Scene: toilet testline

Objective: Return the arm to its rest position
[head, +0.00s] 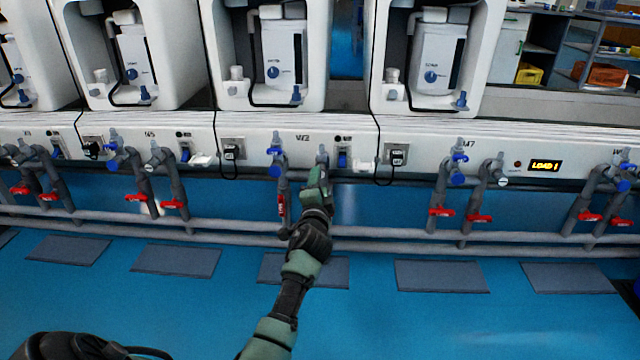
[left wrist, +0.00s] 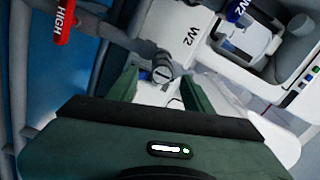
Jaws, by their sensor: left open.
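My left arm reaches up from the bottom of the head view. Its dark green left gripper (head: 318,180) is in front of the pipes below the W2 panel (head: 302,138). In the left wrist view the two green fingers of the left gripper (left wrist: 160,88) stand apart. A grey pipe fitting (left wrist: 163,66) shows beyond and between the fingertips; I cannot tell whether they touch it. Nothing is visibly held. My right gripper is in neither view.
A red-handled valve (head: 282,205) is just left of the left gripper, and a red HIGH handle (left wrist: 65,20) shows in the left wrist view. Horizontal pipes (head: 390,240) run along the bench. The blue floor (head: 400,320) in front is clear apart from flat grey mats (head: 440,276).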

